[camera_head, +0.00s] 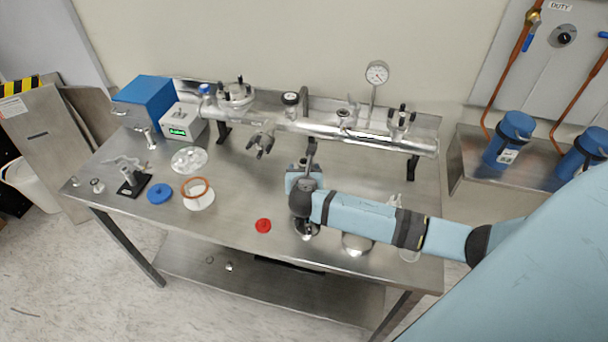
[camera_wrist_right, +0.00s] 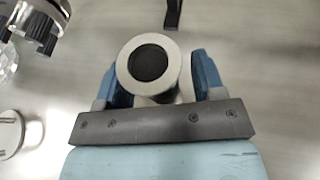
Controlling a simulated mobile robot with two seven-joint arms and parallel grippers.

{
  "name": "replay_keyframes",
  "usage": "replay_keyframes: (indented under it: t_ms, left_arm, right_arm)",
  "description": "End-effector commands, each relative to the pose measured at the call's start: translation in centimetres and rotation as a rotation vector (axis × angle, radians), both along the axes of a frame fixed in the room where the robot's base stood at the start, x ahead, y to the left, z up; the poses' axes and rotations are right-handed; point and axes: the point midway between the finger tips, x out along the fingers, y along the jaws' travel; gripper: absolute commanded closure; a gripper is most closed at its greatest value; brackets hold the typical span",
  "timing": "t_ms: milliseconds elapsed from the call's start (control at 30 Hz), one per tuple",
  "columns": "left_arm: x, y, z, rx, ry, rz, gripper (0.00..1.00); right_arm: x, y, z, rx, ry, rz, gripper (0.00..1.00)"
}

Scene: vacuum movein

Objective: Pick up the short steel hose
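A steel piece with a round flange and dark bore (camera_wrist_right: 148,62), seemingly the end of the short steel hose, faces the camera in the right wrist view. It sits between the two blue fingers of my right gripper (camera_wrist_right: 163,80). The fingers are spread, with a gap at the right finger; the flange overlaps the left finger in the picture, and contact cannot be told. In the head view my right gripper (camera_head: 303,178) is over the middle of the steel bench (camera_head: 240,200), and the wrist hides most of the piece. My left gripper is not in view.
A steel manifold pipe (camera_head: 320,129) with valves and a gauge (camera_head: 377,73) runs along the back. A blue ring (camera_head: 159,193), a blue box (camera_head: 144,101) and glass parts are at left. Metal parts lie under my forearm.

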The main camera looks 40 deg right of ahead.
Motion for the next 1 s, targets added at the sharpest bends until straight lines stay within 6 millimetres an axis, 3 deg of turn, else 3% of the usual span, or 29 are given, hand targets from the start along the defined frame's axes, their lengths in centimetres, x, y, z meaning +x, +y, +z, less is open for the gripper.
replay_keyframes:
  t_ms: [33, 233, 667, 867, 1000]
  left_arm:
    - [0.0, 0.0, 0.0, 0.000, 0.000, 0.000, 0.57]
    - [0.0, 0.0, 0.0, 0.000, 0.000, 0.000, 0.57]
    - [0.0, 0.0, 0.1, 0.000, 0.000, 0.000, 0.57]
    - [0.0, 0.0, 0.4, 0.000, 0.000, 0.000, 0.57]
    - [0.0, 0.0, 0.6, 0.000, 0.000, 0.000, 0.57]
  right_arm:
    - [0.0, 0.0, 0.0, 0.000, 0.000, 0.000, 0.46]
    - [0.0, 0.0, 0.0, 0.000, 0.000, 0.000, 0.92]
    - [0.0, 0.0, 0.9, 0.001, -0.003, 0.000, 0.94]
    - [0.0, 0.0, 4.0, 0.001, -0.004, 0.001, 0.94]
    - [0.1, 0.0, 7.8, 0.002, -0.007, 0.000, 0.94]
